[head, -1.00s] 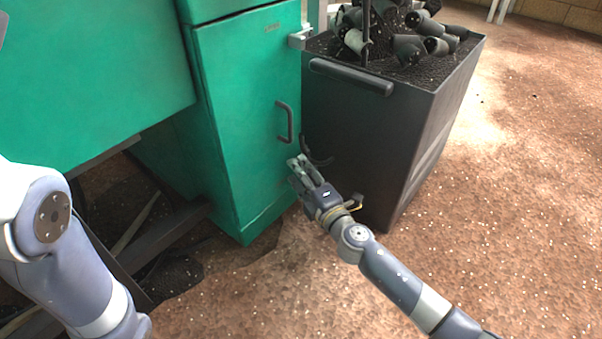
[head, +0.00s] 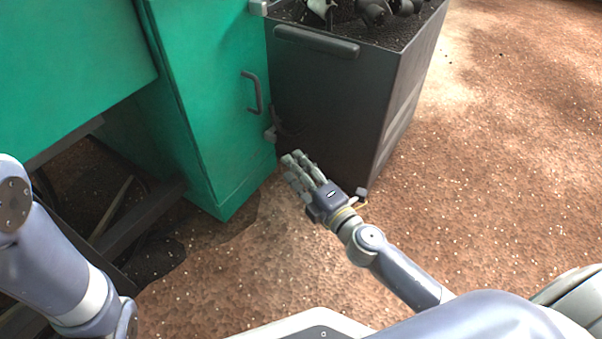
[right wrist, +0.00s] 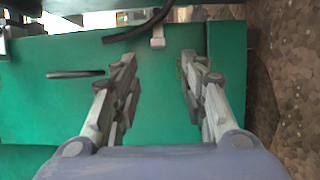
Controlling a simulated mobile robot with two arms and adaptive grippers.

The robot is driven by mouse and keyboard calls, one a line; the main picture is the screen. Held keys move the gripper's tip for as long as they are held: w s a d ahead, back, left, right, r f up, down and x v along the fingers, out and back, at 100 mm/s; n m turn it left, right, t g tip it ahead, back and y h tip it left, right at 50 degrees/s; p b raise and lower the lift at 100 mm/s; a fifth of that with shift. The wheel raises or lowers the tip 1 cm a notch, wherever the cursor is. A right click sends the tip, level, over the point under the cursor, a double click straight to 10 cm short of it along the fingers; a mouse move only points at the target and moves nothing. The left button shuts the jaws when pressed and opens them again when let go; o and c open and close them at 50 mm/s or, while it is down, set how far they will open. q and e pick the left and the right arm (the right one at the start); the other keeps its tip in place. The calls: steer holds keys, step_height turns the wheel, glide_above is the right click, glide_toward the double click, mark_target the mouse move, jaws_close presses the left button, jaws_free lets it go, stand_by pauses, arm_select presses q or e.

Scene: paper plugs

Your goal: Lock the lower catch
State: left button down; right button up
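The lower catch (head: 270,135) is a small grey block at the right edge of the green cabinet door (head: 225,120), below the door handle (head: 252,92). A dark curved lever (head: 287,130) sticks out beside it. In the right wrist view, a pale catch block (right wrist: 157,38) shows above the fingers, near a dark curved bar (right wrist: 138,27). Whether the catch is locked cannot be told. My right gripper (head: 295,163) is open and empty, just below and right of the catch, apart from it. In the right wrist view its fingers (right wrist: 158,80) stand wide apart before the green door. My left gripper is out of view.
A dark bin (head: 335,110) with a black bar handle (head: 316,42) stands close to the cabinet's right side and holds dark and grey pieces. An upper catch (head: 259,7) sits at the top edge. Open brown ground (head: 480,190) lies to the right.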

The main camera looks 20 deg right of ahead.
steer(key=shift+v, duration=0.8)
